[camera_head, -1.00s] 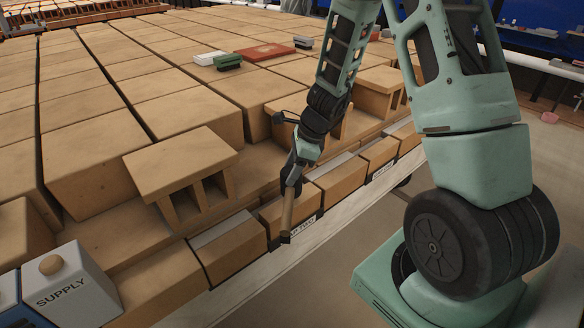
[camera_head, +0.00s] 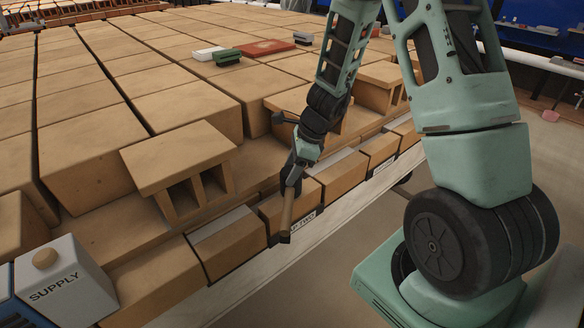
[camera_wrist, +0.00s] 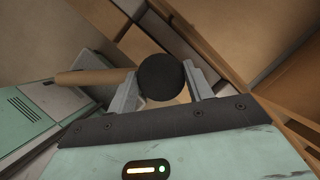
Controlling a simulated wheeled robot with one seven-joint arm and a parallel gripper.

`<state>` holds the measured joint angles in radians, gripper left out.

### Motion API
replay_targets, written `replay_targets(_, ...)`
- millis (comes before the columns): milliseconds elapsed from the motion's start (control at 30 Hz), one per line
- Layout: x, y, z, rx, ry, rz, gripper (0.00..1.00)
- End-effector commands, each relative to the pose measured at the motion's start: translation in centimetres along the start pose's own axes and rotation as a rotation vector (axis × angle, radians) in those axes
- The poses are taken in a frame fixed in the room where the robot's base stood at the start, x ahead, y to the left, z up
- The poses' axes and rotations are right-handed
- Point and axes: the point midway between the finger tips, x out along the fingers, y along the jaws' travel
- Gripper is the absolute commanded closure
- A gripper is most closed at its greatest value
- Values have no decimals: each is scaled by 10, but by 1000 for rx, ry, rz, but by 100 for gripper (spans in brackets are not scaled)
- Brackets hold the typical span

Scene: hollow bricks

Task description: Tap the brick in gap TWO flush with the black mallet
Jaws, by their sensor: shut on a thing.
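The mallet has a tan wooden handle (camera_head: 287,215) and a round black head (camera_wrist: 160,77). My gripper (camera_head: 292,180) is shut on the mallet at its head, and the handle hangs down in front of the brick row in the head view. In the wrist view, the black head is between the fingers of my gripper (camera_wrist: 165,88) and the handle points left. The label of gap TWO (camera_head: 307,219) is partly covered by the handle. The brick (camera_head: 271,212) behind the handle is partly hidden, and I cannot tell whether it sits flush.
A hollow brick (camera_head: 180,160) lies on the ledge left of my gripper. The floor in front is clear.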

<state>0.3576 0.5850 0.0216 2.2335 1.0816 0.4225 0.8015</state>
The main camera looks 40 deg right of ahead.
Motion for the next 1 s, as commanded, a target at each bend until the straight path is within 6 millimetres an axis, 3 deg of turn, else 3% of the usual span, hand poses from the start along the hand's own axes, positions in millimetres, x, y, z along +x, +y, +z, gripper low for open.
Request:
replay_targets(167,12,0,-5,0,-1,0,67)
replay_targets(400,9,0,-4,0,0,-1,67)
replay_targets(800,-14,0,6,-1,0,-1,67)
replay_targets(1000,-14,0,6,-1,0,-1,67)
